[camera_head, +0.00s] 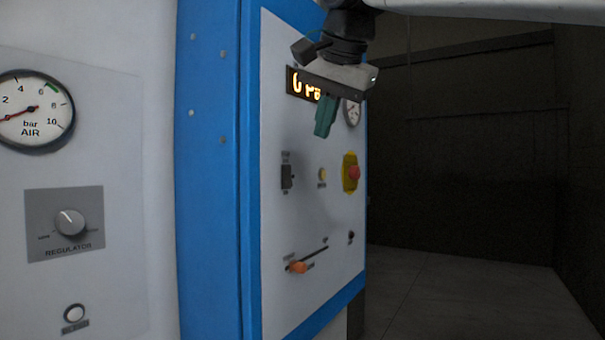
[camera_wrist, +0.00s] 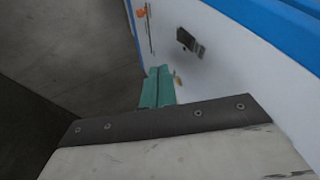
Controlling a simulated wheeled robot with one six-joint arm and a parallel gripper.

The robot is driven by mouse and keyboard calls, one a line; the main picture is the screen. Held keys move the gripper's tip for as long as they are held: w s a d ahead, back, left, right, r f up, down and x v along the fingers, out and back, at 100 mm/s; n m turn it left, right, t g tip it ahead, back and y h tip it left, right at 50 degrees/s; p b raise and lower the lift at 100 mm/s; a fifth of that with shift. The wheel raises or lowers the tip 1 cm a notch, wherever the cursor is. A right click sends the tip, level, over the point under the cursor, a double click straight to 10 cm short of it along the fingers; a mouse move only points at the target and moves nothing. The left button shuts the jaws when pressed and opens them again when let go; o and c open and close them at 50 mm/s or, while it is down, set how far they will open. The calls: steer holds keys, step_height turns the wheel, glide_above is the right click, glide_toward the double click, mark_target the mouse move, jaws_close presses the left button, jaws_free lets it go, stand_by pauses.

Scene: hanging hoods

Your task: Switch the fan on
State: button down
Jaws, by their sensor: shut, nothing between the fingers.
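A blue-edged white control panel (camera_head: 308,220) stands in the middle of the head view. A black switch (camera_head: 287,177) sits on its left part, with small labels above and below that I cannot read. The switch also shows in the wrist view (camera_wrist: 186,39), beyond my fingertips. Which control is the fan's cannot be told from the labels. My gripper (camera_head: 321,132) hangs in front of the panel's upper part, green fingers pointing down, above and right of the black switch. In the wrist view the fingers (camera_wrist: 158,72) are shut together and empty.
The panel also carries a lit display (camera_head: 297,82), partly hidden by my gripper, a small yellow button (camera_head: 322,174), a red stop button (camera_head: 354,173) on yellow and an orange slider knob (camera_head: 298,267). An air gauge (camera_head: 36,112) and regulator knob (camera_head: 69,222) are at left. Floor at right is clear.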

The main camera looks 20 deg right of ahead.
mark_target(296, 173)
steer(key=shift+d+f, duration=0.1)
steer(key=shift+d, duration=0.15)
steer(key=shift+w+a+f, duration=0.35)
steer(key=shift+w+f, duration=1.1)
steer(key=shift+w, duration=0.05)
steer(key=shift+w+a+f, duration=0.35)
steer(key=shift+w+f, duration=1.1)
steer(key=shift+w, duration=0.05)
steer(key=shift+w+a+f, duration=0.35)
steer(key=shift+w+f, duration=1.1)
steer(key=shift+w, duration=0.05)
steer(key=shift+a, duration=0.1)
